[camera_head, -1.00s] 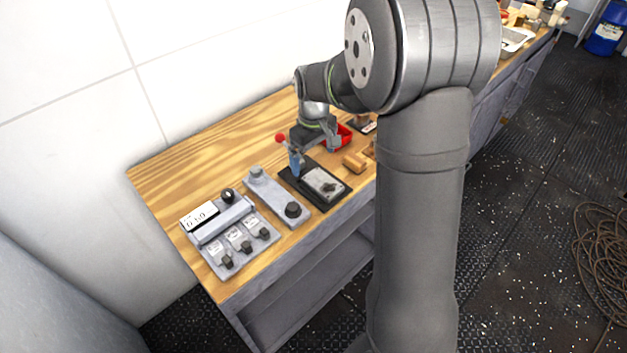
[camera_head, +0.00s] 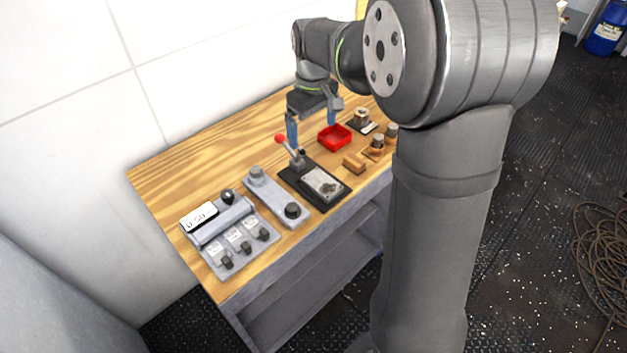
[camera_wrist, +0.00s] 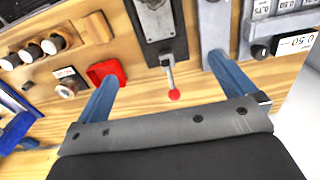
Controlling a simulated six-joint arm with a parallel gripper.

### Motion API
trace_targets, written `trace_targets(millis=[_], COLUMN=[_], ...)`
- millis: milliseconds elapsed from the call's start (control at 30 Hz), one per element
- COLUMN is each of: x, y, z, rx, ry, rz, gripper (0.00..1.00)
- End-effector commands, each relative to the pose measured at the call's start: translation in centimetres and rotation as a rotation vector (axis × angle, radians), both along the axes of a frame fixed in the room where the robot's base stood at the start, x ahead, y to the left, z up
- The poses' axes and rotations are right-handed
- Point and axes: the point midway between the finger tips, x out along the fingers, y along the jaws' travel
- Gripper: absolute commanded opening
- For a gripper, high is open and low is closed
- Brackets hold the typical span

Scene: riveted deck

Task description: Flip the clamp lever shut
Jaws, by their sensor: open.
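The clamp is a dark plate (camera_head: 328,204) with a grey metal piece on it, on the wooden bench. Its lever (camera_head: 296,157) rises from the plate's back end and leans back and left, tipped by a red ball (camera_head: 280,139). In the wrist view the lever (camera_wrist: 170,77) points towards my gripper, its red ball (camera_wrist: 174,95) lying between the two fingers in the picture. My gripper (camera_head: 312,131) is open and empty, its blue fingers wide apart, behind and above the clamp. It also shows in the wrist view (camera_wrist: 166,88). Contact with the lever cannot be told.
A red tray (camera_head: 335,138) stands right of the clamp, near one finger. A wooden block (camera_head: 354,163) and several small fittings lie farther right. A grey device with knobs (camera_head: 275,197) and a panel with a display (camera_head: 230,236) stand left. The bench's back left is clear.

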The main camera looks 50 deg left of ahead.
Motion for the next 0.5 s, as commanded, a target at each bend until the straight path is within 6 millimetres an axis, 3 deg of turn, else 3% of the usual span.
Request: trace_targets(millis=[367, 500], x=[-0.02, 0.04], y=[-0.02, 0.74], z=[0.72, 0.94], rx=[-0.001, 0.001], ry=[0.001, 0.0], rz=[0.0, 0.001], gripper=[0.98, 0.71])
